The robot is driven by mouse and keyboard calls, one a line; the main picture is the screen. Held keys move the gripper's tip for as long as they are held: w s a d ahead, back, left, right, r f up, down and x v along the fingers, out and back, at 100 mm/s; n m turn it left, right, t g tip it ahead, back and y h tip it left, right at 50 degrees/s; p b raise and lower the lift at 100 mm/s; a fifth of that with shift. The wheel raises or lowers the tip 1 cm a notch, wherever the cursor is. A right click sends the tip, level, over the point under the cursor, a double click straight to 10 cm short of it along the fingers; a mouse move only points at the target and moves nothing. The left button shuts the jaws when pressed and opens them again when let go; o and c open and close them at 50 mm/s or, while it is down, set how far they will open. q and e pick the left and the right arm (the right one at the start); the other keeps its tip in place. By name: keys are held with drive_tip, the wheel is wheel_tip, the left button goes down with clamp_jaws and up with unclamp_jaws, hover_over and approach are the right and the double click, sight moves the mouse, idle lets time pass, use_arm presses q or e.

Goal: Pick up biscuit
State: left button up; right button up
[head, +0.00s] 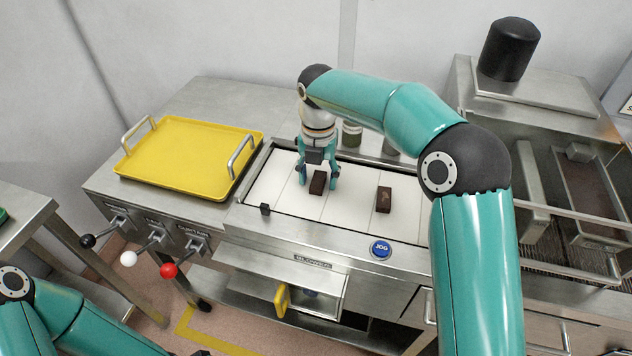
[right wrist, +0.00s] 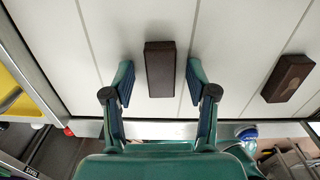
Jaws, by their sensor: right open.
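A dark brown biscuit (head: 318,183) lies on the white belt, and it shows in the right wrist view (right wrist: 160,70) between my fingers. My right gripper (head: 317,178) is open above it, one finger on each side, with a gap to the biscuit on both sides. The right gripper also shows in the wrist view (right wrist: 160,88). A second dark brown biscuit (head: 384,200) lies on the belt further right, and it shows at the right of the wrist view (right wrist: 288,77). My left gripper is not in view; only part of that arm shows at lower left.
A yellow tray (head: 190,152) with two metal handles sits left of the belt (head: 270,181). A blue JOG button (head: 381,249) is on the front rim. Small jars (head: 352,133) stand behind the belt. A steel machine (head: 540,110) stands at right. Levers (head: 128,258) stick out at front left.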

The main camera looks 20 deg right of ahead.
drive_tip(key=c, duration=0.9)
drive_tip(key=shift+o, duration=0.2)
drive_tip(key=shift+r, duration=0.15)
